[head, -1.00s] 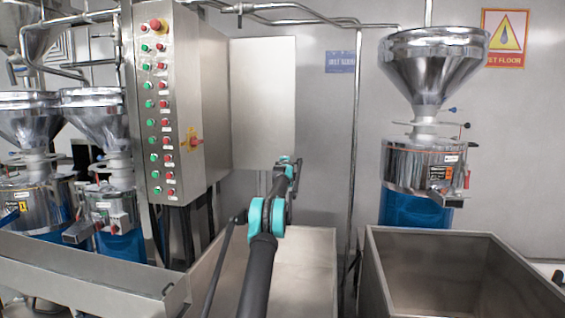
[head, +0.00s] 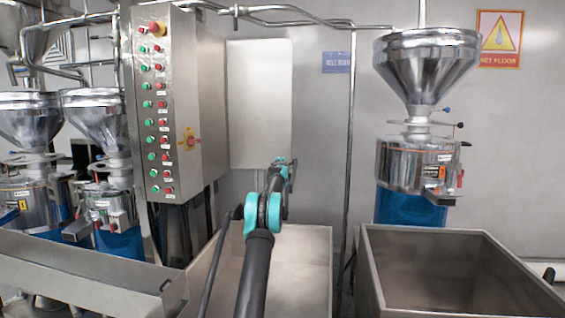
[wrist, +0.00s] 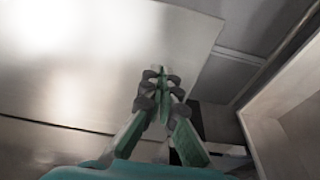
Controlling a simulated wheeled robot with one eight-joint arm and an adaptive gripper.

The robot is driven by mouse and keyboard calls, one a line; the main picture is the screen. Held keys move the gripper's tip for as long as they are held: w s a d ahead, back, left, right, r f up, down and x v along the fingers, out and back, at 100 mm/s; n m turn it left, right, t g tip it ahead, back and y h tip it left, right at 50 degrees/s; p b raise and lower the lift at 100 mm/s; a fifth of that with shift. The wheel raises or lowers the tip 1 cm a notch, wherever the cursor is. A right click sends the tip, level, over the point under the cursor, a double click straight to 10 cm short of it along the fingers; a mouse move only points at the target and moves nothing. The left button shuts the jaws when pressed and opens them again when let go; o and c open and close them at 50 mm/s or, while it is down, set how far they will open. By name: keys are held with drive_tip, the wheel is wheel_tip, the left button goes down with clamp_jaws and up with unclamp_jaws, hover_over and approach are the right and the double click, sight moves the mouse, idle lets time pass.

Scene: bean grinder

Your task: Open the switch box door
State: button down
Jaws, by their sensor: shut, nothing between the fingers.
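The switch box (head: 212,95) is a tall metal cabinet at the left of the head view, with rows of red and green buttons on its front and a red-and-yellow rotary switch (head: 188,140) on its right side. A pale flat panel (head: 260,105) stands out to the right of the box and looks like its door, swung out; its hinge cannot be made out. My gripper (head: 285,162) is near the panel's lower right edge. In the wrist view my gripper (wrist: 160,73) is shut and empty in front of a broad metal sheet (wrist: 90,60); contact cannot be told.
An open metal bin (head: 300,255) lies below my arm, and another bin (head: 390,285) stands to its right. Hopper grinders stand at the left (head: 100,115) and right (head: 425,65). A vertical pipe (head: 350,150) runs along the wall right of the panel.

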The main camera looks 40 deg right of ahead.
drive_tip(key=s+a, duration=0.1)
drive_tip(key=s, duration=0.9)
